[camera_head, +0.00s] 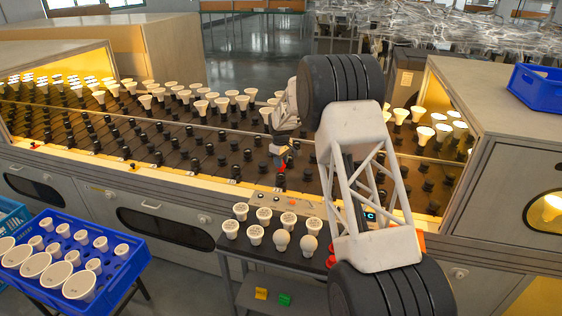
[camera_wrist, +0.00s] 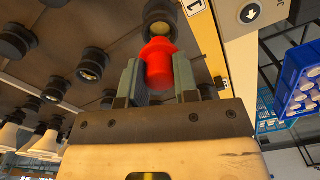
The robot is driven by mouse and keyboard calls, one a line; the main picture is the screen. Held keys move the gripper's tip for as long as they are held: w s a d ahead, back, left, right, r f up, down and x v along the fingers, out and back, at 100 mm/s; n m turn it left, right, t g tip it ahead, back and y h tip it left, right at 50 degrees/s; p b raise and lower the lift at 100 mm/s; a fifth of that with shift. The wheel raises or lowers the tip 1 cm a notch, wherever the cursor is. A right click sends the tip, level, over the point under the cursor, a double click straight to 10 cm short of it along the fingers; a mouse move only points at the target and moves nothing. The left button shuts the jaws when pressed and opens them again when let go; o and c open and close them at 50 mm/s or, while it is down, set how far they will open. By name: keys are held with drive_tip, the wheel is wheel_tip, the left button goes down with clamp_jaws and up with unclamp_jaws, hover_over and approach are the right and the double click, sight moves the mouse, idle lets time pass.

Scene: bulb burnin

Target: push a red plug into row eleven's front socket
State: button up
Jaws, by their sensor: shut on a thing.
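My gripper (camera_head: 281,148) is over the front edge of the dark socket rack. In the wrist view my gripper (camera_wrist: 156,85) is shut on a red plug (camera_wrist: 158,66), its two grey fingers on either side. The plug's far end lines up with a dark round front socket (camera_wrist: 160,14) and overlaps it in the picture; I cannot tell whether they touch. A small red part of the plug (camera_head: 284,161) shows in the head view, above a black front socket (camera_head: 281,180). A label beside the socket reads partly as "1"; the rest is cut off.
The rack holds many sockets, with white bulbs (camera_head: 244,102) in rear ones and at the right. A dark cart (camera_head: 235,262) in front carries several bulbs. A blue crate (camera_head: 134,268) of bulbs stands front left. A cabinet (camera_head: 512,140) bounds the rack at right.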

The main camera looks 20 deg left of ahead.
drive_tip(key=shift+f, duration=2)
drive_tip(key=o, duration=1)
drive_tip(key=shift+r, duration=3.9)
